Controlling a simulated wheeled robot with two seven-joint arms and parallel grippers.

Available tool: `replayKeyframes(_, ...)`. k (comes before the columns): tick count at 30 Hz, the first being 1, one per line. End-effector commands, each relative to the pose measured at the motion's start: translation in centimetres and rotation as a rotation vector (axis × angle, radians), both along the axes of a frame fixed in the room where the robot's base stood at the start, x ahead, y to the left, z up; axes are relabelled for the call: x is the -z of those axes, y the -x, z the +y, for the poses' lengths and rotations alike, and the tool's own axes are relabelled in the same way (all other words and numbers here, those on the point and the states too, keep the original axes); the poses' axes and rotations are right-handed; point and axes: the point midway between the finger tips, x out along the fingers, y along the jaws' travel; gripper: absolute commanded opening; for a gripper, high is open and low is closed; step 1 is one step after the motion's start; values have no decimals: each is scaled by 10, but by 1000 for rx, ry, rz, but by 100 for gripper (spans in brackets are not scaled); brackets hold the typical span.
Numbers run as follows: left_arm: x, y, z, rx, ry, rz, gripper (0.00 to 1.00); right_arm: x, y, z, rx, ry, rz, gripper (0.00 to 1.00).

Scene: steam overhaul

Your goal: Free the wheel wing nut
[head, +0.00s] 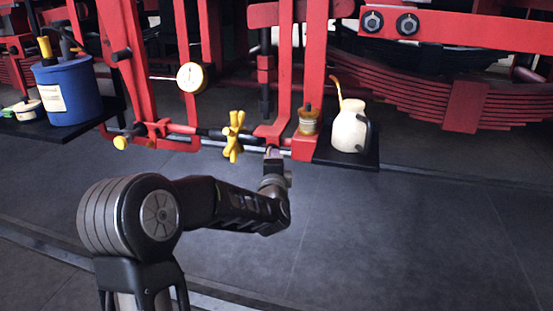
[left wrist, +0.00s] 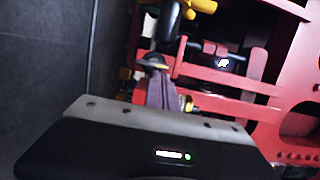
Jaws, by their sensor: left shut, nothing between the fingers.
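The yellow wing nut (head: 234,137), with several blunt arms, sits on a horizontal rod at the lower part of the red frame. A yellow part at the top edge of the left wrist view (left wrist: 203,6) may be the same nut; I cannot tell. My left gripper (head: 272,154) is at the rod, to the right of the nut and slightly lower, apart from it. Its fingers are shut and empty; they also show in the left wrist view (left wrist: 158,80), close to red framework. The exact gap to the rod is unclear. My right gripper is not in view.
A cream jug (head: 349,127) stands on a dark shelf (head: 345,160) right of the gripper, beside a small amber jar (head: 308,121). A round gauge (head: 191,77) is above left. A blue bucket (head: 66,92) stands on the left shelf. The floor in front is clear.

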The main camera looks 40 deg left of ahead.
Motion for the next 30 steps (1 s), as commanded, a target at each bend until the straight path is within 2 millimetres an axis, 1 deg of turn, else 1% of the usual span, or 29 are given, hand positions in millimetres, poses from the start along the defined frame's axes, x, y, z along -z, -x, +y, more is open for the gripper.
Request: replayKeyframes(30, -4, 1, 2, 0, 125, -44, 0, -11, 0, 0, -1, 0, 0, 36)
